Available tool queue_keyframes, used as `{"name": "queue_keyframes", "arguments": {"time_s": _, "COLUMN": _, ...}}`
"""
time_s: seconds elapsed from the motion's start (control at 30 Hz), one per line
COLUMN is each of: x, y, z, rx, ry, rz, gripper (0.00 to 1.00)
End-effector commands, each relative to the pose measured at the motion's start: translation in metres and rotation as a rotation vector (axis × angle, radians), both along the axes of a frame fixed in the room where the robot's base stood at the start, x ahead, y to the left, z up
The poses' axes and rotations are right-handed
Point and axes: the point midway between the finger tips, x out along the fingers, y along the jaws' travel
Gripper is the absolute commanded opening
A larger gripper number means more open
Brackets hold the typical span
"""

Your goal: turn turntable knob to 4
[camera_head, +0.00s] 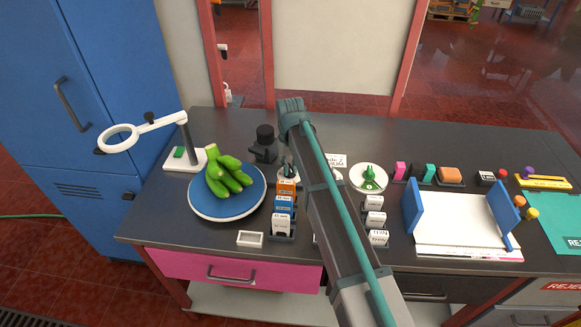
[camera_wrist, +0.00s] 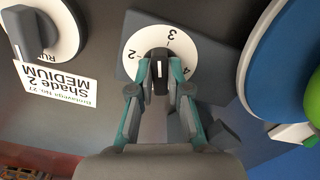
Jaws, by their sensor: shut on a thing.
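The turntable knob (camera_wrist: 160,58) is dark with a white line on its near side, and sits on a white dial (camera_wrist: 146,42) on a dark grey plate. The figures 2 and 3 show on the dial at left and top; part of it is hidden by the knob and fingers. My gripper (camera_wrist: 161,78) is shut on the knob, one teal-and-grey finger on each side. The blue turntable (camera_head: 225,212) carries green bananas (camera_head: 222,172), left of my gripper in the head view. In the head view my arm hides most of the knob area.
A white magnifier stand (camera_head: 185,145) and a dark device (camera_head: 265,143) stand near the turntable. Labelled orange, blue and white blocks (camera_head: 284,205) stand beside my arm. In the wrist view a second grey knob (camera_wrist: 33,35) and a Shade 2 MEDIUM card (camera_wrist: 55,82) lie left.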

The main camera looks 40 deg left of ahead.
Motion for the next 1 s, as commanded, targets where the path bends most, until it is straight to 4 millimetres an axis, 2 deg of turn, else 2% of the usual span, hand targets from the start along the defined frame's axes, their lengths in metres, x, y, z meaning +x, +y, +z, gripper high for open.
{"name": "queue_keyframes", "arguments": {"time_s": 1.0, "x": -0.0017, "y": 0.0035, "z": 0.0000, "rx": 0.000, "ry": 0.000, "rz": -0.964, "gripper": 0.00}}
